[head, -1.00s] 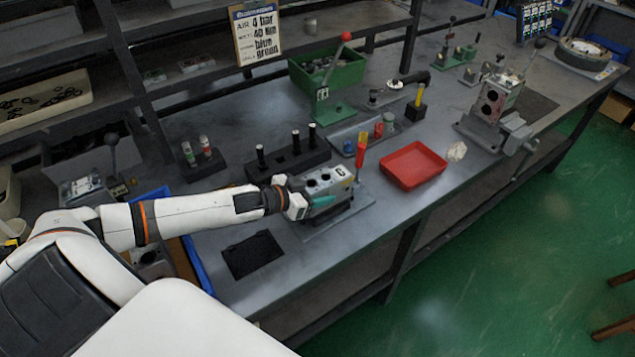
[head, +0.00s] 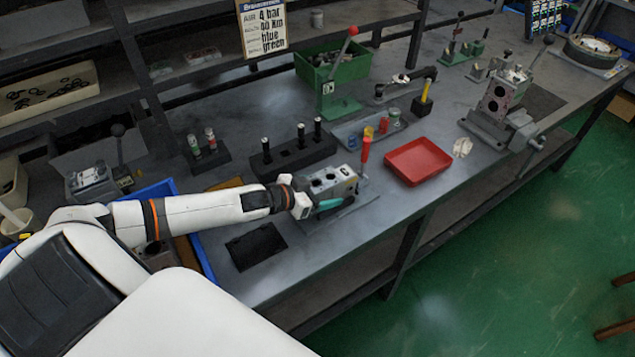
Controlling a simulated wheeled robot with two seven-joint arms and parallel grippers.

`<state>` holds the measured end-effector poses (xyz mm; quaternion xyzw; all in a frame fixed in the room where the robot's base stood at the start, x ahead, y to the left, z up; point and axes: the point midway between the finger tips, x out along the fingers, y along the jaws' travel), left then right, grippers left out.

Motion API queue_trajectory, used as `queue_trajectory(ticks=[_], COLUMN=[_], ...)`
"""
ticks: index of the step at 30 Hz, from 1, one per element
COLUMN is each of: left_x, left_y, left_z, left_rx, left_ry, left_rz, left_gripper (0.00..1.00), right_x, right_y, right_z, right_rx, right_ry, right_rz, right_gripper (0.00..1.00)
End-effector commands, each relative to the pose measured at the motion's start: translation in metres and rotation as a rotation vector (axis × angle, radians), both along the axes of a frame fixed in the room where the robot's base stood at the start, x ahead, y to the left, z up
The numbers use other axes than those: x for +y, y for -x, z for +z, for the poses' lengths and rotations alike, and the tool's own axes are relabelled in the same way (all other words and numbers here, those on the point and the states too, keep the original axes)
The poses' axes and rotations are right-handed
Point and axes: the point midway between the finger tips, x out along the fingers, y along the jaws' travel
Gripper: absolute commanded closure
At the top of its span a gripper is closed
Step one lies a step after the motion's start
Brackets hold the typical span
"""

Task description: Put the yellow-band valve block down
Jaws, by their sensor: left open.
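A grey metal valve block (head: 339,181) with round dark holes on top stands upright on a flat grey plate (head: 352,208) at the middle of the bench. Its yellow band is too small to make out clearly. My left gripper (head: 313,205) is at the block's left end, with its teal-tipped finger along the near side. It is open, with the block between or right beside its fingers; contact cannot be told. The far finger is hidden. My right gripper is out of view.
A red tray (head: 418,163) lies to the right, a black holder (head: 292,158) with pins behind, and a black mat (head: 257,247) at front left. A clamped block (head: 497,97) stands far right. Bare bench lies in front.

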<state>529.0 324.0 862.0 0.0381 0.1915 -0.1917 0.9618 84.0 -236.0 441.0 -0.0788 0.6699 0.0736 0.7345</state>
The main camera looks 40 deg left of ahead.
Motion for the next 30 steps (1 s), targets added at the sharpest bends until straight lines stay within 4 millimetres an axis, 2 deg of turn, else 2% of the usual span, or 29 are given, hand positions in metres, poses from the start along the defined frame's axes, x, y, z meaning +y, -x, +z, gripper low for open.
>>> queue_trajectory(ticks=[5, 21, 30], left_x=[0.004, 0.030, 0.040], left_y=[0.009, 0.073, 0.098], left_z=[0.004, 0.033, 0.045], left_rx=[0.002, 0.004, 0.002], left_ry=[0.000, 0.000, 0.001], left_rz=[0.001, 0.001, 0.001], left_gripper=[0.24, 0.24, 0.24], right_x=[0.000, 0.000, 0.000], right_y=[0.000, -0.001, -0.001], right_z=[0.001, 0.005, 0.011], right_rx=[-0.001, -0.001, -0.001], right_ry=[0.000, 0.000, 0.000], right_rz=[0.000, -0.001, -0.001], right_gripper=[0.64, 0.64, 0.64])
